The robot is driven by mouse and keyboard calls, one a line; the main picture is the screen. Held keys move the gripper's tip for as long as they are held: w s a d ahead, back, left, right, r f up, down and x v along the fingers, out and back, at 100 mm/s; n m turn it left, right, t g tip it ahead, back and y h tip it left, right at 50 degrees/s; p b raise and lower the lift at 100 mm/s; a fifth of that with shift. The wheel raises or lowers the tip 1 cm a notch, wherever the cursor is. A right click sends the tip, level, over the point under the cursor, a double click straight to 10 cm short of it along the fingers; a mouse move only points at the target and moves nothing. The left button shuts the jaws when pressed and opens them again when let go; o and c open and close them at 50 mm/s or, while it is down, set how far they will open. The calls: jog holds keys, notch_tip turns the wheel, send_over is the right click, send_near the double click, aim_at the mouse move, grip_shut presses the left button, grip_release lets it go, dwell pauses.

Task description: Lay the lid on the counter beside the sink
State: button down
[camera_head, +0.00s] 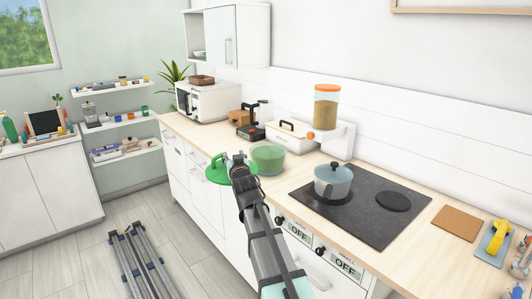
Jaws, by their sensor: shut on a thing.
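A flat round green lid (215,170) is at the end of my arm, just out from the counter's front edge as seen here. My gripper (237,158) is shut on the lid and covers its right part. A green pot or bowl (268,157) stands on the wooden counter (205,128) just right of my gripper; my arm is in front of its lower left side. I cannot make out a sink in this view.
A black cooktop (365,220) with a grey lidded pot (332,182) lies to the right. A white bread box (290,136), a dispenser (326,110) and a coffee machine (252,122) line the back. Bare counter shows at left. A folded grey rack (140,262) stands on the floor.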

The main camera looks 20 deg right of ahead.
jog(key=w+d+r+m+g+h, duration=0.2)
jog(key=w+d+r+m+h, duration=0.2)
jog(key=w+d+r, duration=0.3)
jog(key=w+d+r+m+g+h, duration=0.3)
jog(key=w+d+r+h, duration=0.4)
jog(key=w+d, duration=0.9)
jog(key=shift+w+d+r+m+g, duration=0.15)
jog(key=shift+d+r+m+g, duration=0.15)
jog(key=shift+d+m, duration=0.25)
jog(key=shift+f+p, duration=1.4)
jog(key=shift+f, duration=8.4)
jog(key=shift+f, duration=0.15)
